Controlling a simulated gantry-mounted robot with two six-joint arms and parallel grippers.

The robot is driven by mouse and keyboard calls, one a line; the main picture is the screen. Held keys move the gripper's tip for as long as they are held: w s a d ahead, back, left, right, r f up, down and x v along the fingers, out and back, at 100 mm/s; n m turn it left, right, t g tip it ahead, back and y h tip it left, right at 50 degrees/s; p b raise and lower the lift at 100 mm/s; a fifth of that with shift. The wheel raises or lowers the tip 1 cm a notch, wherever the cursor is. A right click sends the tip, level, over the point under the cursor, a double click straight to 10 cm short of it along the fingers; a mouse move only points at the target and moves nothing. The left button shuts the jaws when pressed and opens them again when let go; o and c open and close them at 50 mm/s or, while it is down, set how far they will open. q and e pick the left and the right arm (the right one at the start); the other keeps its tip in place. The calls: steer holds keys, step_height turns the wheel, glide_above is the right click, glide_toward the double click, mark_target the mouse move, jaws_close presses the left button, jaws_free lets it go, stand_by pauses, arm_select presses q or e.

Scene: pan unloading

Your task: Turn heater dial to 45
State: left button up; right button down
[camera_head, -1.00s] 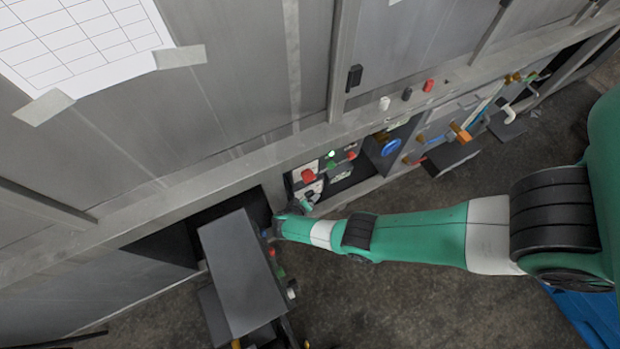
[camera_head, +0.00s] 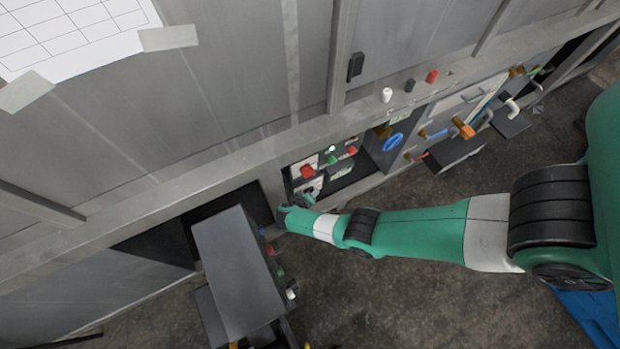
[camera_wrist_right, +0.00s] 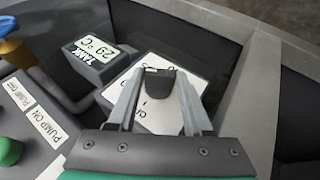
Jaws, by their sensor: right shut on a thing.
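In the right wrist view the heater dial, a dark knob (camera_wrist_right: 160,84), sits in front of a white scale plate (camera_wrist_right: 190,75). My right gripper (camera_wrist_right: 157,92) has its two fingers on either side of the knob, shut on it. The fingers and knob cover much of the scale, so the dial's setting cannot be read. A tank display (camera_wrist_right: 92,50) beside it reads 29 °C. In the head view my right gripper (camera_head: 306,197) reaches the lower part of the control panel (camera_head: 338,187), and the dial is too small to make out. My left gripper is not in view.
Pump labels (camera_wrist_right: 42,128) and a green button (camera_wrist_right: 9,152) lie left of the gripper in the wrist view. In the head view a grey box (camera_head: 238,270) juts out left of my right gripper. A blue valve wheel (camera_head: 393,142) is right of the panel.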

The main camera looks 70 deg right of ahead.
steer(key=t+y+p, duration=0.1)
steer(key=p, duration=0.2)
steer(key=m+t+y+p, duration=0.1)
steer(key=y+p, duration=0.1)
steer(key=p, duration=0.1)
steer(key=d+t+y+p, duration=0.1)
steer(key=t+y+p, duration=0.1)
steer(key=shift+s+r+m+p, duration=0.1)
steer(key=shift+s+m+p, duration=0.2)
steer(key=shift+s+p, duration=0.1)
stand_by(0.6)
steer(key=shift+c, duration=1.6)
jaws_free()
steer(key=shift+r, duration=0.15)
